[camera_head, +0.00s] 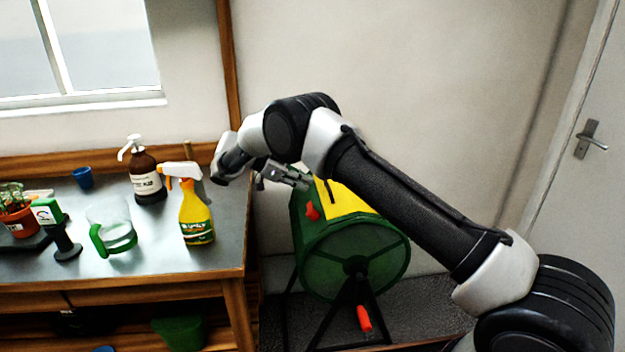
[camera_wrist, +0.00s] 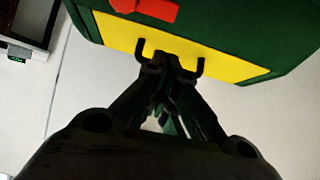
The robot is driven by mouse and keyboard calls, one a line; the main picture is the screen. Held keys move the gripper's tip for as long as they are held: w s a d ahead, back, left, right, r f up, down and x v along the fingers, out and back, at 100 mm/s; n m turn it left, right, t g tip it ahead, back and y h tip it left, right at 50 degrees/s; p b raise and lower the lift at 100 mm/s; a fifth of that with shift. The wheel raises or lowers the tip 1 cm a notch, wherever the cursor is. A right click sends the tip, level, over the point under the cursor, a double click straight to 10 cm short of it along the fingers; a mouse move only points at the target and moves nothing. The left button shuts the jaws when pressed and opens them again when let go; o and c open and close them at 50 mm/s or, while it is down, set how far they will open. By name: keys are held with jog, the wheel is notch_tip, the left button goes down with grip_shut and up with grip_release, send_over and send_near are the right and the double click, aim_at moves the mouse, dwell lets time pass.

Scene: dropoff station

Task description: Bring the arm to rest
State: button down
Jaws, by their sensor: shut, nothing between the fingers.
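My gripper (camera_head: 302,182) is at the end of my arm, which reaches from the lower right up and over to the middle of the head view. The gripper is shut and empty, just above the green drum (camera_head: 352,262) with a yellow panel (camera_head: 345,197). In the wrist view my gripper (camera_wrist: 170,62) points toward the yellow panel (camera_wrist: 225,65) and the red latch (camera_wrist: 150,8). I cannot tell whether the fingertips touch the panel.
A workbench (camera_head: 150,263) at left holds a yellow spray bottle (camera_head: 195,212), a brown pump bottle (camera_head: 146,175), a clear jug (camera_head: 113,228), a blue cup (camera_head: 83,177) and a potted plant (camera_head: 18,222). A door (camera_head: 585,190) stands at right.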

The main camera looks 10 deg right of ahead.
jog(key=a+f, duration=0.3)
jog(key=a, duration=0.1)
jog(key=s+d+r+n+g+y, duration=0.1)
jog(key=d+r+n+y, duration=0.1)
jog(key=d+r, duration=0.45)
jog(key=d+r+n+y, duration=0.15)
jog(key=d+r, duration=0.25)
jog(key=r, duration=0.5)
jog(key=s+d+r+n+y, duration=0.3)
jog(key=s+d+r+n, duration=0.2)
jog(key=s+d+r, duration=0.6)
jog(key=s+d+r+n+t+y, duration=0.1)
jog(key=s+d+r+n+y, duration=0.1)
jog(key=s+d, duration=0.45)
jog(key=s+d+r+n+t+y, duration=0.1)
jog(key=s+d+r+n, duration=0.15)
jog(key=s, duration=0.65)
jog(key=s+d+f+n+t+y, duration=0.1)
jog(key=s+f+n, duration=0.1)
jog(key=s, duration=0.6)
jog(key=s+d+f+n+t+y, duration=0.1)
jog(key=s+f, duration=0.3)
jog(key=s, duration=0.4)
jog(key=shift+d+n+t, duration=0.35)
jog(key=shift+n+t, duration=0.15)
jog(key=shift+n, duration=0.3)
